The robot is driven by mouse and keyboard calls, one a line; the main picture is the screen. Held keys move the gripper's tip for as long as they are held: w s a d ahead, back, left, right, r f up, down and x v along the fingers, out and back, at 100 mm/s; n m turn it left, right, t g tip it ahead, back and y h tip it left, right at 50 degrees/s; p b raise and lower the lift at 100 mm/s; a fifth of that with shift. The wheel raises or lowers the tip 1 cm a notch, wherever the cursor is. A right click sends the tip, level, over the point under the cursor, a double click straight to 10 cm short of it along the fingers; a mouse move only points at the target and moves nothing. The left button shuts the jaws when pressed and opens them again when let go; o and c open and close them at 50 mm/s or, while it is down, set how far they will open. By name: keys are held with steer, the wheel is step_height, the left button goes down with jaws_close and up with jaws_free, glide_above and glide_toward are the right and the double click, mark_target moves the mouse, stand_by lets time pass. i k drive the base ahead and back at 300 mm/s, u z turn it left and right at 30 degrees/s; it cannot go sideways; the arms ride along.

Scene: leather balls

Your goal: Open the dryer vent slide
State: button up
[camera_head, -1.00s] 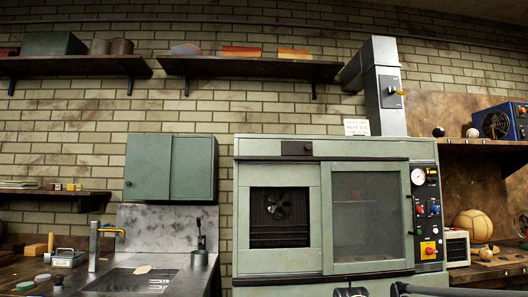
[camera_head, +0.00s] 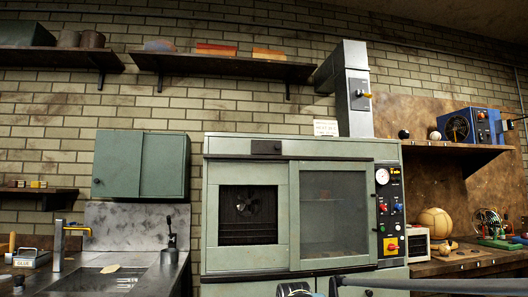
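The dryer is a large grey-green cabinet (camera_head: 305,151) in the middle of the head view. Its left opening shows a dark fan (camera_head: 246,204) behind it, and a framed mesh window panel (camera_head: 334,215) covers the right part. A small dark slide-like piece (camera_head: 266,147) sits on the top front strip, left of centre. I cannot tell for sure which piece is the vent slide. My gripper's fingers do not show; only parts of what seems my arm enter at the bottom edge.
A control panel with a gauge (camera_head: 382,176) and a red-yellow switch (camera_head: 390,246) is on the dryer's right. A sink bench (camera_head: 120,275) and green wall cabinet (camera_head: 141,164) stand left. A workbench with a leather ball (camera_head: 434,222) stands right. Shelves (camera_head: 220,67) hang above.

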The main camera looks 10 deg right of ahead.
mark_target(257, 147)
steer(key=z, duration=1.25)
steer(key=k, duration=1.85)
steer(key=u, duration=0.7)
steer(key=i, duration=1)
steer(key=z, duration=0.05)
